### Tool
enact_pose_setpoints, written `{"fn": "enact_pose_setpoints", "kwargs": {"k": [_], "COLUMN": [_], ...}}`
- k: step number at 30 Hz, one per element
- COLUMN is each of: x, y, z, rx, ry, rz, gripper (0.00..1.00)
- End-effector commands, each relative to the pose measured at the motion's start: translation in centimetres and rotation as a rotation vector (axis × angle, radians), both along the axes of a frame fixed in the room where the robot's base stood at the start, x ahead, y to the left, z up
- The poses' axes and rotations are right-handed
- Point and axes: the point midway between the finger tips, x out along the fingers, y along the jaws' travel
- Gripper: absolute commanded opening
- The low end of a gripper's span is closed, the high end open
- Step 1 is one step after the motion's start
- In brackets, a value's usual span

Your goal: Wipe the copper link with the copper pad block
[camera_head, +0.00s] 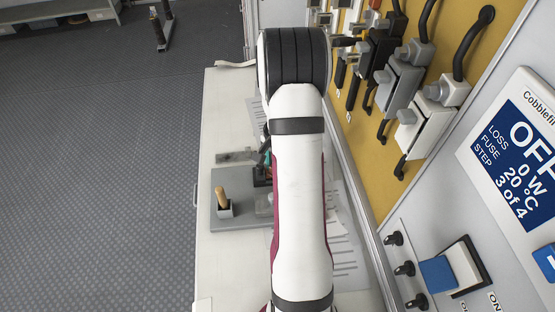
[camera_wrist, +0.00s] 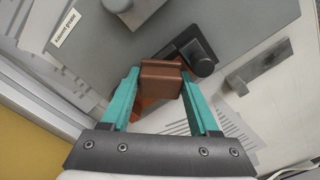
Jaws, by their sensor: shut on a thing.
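My gripper (camera_wrist: 161,78) has two teal fingers, shut on the copper pad block (camera_wrist: 161,82), a reddish-brown block held between the fingertips. Beneath and behind the block in the wrist view, an orange-brown strip that looks like the copper link (camera_wrist: 148,105) shows partly. In the head view my arm hides most of the gripper, the block and the link.
A grey board (camera_head: 235,182) on the white bench holds a wooden-handled tool (camera_head: 222,197) in a cup. A grey metal piece (camera_wrist: 258,66) lies beside the holder. Printed sheets (camera_wrist: 230,125) lie nearby. A yellow panel (camera_head: 375,150) with switchgear rises on the right.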

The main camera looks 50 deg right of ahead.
Motion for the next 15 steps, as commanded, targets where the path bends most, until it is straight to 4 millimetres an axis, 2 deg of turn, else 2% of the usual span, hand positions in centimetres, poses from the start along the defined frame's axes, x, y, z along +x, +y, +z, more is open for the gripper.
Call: {"fn": "enact_pose_setpoints", "kwargs": {"k": [2, 15], "x": [-0.4, 2.5], "y": [0.4, -2.6], "z": [0.0, -0.1], "rx": [0.002, 0.000], "ry": [0.001, 0.000], "rz": [-0.001, 0.000], "gripper": [0.09, 0.09]}}
